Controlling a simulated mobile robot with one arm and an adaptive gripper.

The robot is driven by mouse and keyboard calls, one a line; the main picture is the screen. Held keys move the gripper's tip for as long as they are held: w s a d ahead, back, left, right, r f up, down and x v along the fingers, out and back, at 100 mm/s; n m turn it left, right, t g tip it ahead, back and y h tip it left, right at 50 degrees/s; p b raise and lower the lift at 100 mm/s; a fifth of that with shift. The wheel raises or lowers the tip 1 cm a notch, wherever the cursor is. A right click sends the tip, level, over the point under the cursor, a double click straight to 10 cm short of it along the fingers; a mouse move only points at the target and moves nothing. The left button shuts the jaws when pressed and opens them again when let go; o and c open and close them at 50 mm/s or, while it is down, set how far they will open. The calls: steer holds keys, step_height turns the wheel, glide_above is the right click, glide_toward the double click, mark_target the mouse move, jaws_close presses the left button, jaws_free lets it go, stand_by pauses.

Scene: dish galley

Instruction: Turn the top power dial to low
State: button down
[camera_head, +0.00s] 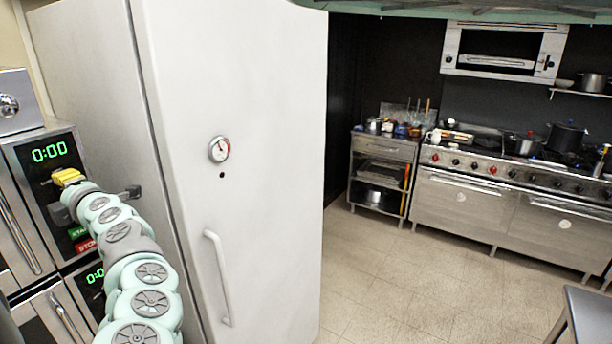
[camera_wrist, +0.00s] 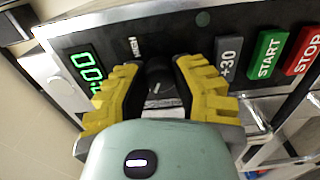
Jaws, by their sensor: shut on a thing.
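The top power dial (camera_wrist: 158,84) is a black knob with a light pointer mark, on the black control panel of the upper microwave. In the wrist view it sits between the yellow fingers of my gripper (camera_wrist: 160,92), which is shut on it. In the head view my gripper (camera_head: 68,178) reaches the upper microwave (camera_head: 40,160) at the left and hides the dial. The microwave's green display (camera_head: 50,151) reads 0:00. The printed word near the dial is only partly legible, so I cannot tell the dial's setting.
The +30 button (camera_wrist: 229,58), green START button (camera_wrist: 266,53) and red STOP button (camera_wrist: 304,50) lie beside my fingers. A lower microwave (camera_head: 88,287) stands beneath. A tall white refrigerator (camera_head: 260,150) stands close to the right of my arm. Open floor (camera_head: 400,270) lies further right.

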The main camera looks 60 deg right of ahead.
steer(key=shift+f, duration=0.1)
stand_by(0.3)
steer(key=c, duration=0.6)
jaws_free()
steer(key=shift+c, duration=0.2)
steer(key=shift+s+d, duration=0.1)
steer(key=shift+s, duration=0.05)
steer(key=s, duration=1.1)
steer(key=shift+s+d, duration=0.2)
steer(key=shift+s, duration=0.2)
